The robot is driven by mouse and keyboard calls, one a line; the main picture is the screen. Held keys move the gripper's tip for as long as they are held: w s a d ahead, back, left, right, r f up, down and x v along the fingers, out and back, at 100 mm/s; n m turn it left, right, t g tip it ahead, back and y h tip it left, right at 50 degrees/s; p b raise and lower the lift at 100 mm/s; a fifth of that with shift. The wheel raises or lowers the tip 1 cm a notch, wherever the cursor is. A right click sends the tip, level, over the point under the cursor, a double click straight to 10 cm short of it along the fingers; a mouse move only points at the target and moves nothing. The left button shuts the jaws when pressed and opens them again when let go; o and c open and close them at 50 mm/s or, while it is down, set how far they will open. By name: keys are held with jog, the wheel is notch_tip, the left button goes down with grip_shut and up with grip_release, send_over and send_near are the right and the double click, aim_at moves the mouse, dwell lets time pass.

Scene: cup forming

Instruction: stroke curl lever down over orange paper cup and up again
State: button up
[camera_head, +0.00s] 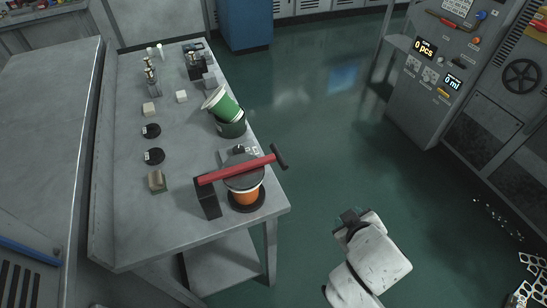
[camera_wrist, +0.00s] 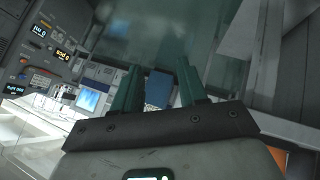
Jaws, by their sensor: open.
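The orange paper cup (camera_head: 244,196) stands on a round black base at the near right corner of the grey table. The curl lever (camera_head: 236,169) is a red bar lying across above the cup, with a dark crosswise handle (camera_head: 280,157) at its right end and a black post (camera_head: 207,198) at its left. A grey disc (camera_head: 244,179) sits between lever and cup and hides the cup's top. My gripper (camera_head: 350,218) is off the table, right of and below the cup in the head view. In the wrist view its two green fingers (camera_wrist: 159,88) stand apart with nothing between them.
Green cups (camera_head: 222,103) stand behind the lever along the table's right edge. Black discs (camera_head: 154,156) and small blocks (camera_head: 157,181) lie to the left. A grey control cabinet (camera_head: 440,75) stands at the right. The floor between is clear.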

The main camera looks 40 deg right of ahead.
jog(key=w+r+n+t+h, duration=0.2)
jog(key=w+r+t, duration=0.2)
jog(key=r, duration=0.2)
jog(key=n+t+y+b, duration=0.1)
jog(key=n+t+y, duration=0.2)
jog(key=n+t, duration=0.45)
send_near(278, 153)
jog(key=shift+w+f, duration=0.1)
jog(key=p+x, duration=0.3)
jog(key=x, duration=0.5)
jog(key=shift+f, duration=0.15)
jog(key=shift+p+x, duration=0.35)
jog(key=shift+x, duration=0.55)
jog(key=shift+d+f, duration=0.1)
jog(key=shift+f, duration=0.1)
grip_shut()
